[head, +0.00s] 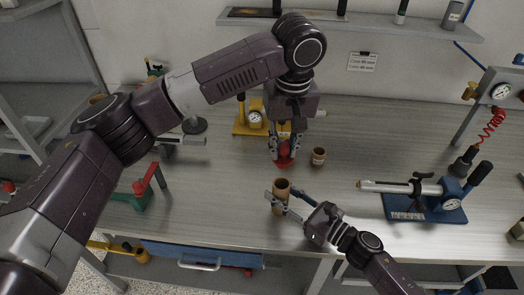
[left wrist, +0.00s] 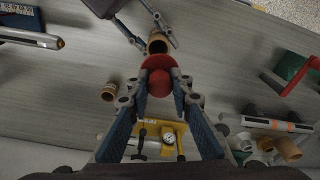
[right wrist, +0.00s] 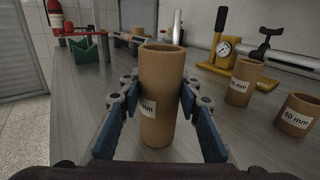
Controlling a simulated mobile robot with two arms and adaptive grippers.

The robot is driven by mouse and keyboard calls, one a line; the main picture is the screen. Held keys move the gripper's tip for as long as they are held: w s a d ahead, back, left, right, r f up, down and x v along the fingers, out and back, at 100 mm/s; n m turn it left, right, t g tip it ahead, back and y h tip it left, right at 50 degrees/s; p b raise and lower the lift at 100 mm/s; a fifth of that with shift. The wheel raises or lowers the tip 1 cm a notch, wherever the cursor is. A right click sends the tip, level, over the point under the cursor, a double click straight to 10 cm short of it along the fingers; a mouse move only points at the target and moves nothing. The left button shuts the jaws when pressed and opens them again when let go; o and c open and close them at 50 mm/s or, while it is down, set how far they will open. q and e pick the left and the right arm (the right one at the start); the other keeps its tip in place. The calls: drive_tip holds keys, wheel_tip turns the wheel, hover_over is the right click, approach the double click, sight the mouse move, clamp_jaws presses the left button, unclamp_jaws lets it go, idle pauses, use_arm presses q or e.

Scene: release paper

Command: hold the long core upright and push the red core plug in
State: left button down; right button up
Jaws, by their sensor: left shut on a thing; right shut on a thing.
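The long core (right wrist: 161,95) is a tall brown cardboard tube standing upright on the table, with its open end up. My right gripper (head: 283,199) is shut around its sides; the right wrist view shows a finger on each side. The core also shows in the head view (head: 281,187). The red core plug (head: 285,152) is in my left gripper (head: 285,150), which is shut on it and points down. In the left wrist view the plug (left wrist: 160,72) has a wide red flange and a round knob between the fingers. The plug is apart from the core, behind it in the head view.
A short core (head: 318,156) stands right of the plug; the right wrist view shows two shorter labelled cores (right wrist: 297,115). A yellow gauge stand (head: 252,120) is behind. A blue-based device (head: 425,200) stands at right, a green-and-red tool (head: 140,190) at left.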

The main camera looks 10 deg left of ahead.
sight(284, 158)
use_arm(q)
drive_tip(key=shift+d+r, duration=0.1)
idle(0.3)
drive_tip(key=shift+f, duration=2.95)
drive_tip(key=shift+f, duration=1.7)
drive_tip(key=c, duration=1.7)
unclamp_jaws()
drive_tip(key=shift+o, duration=0.2)
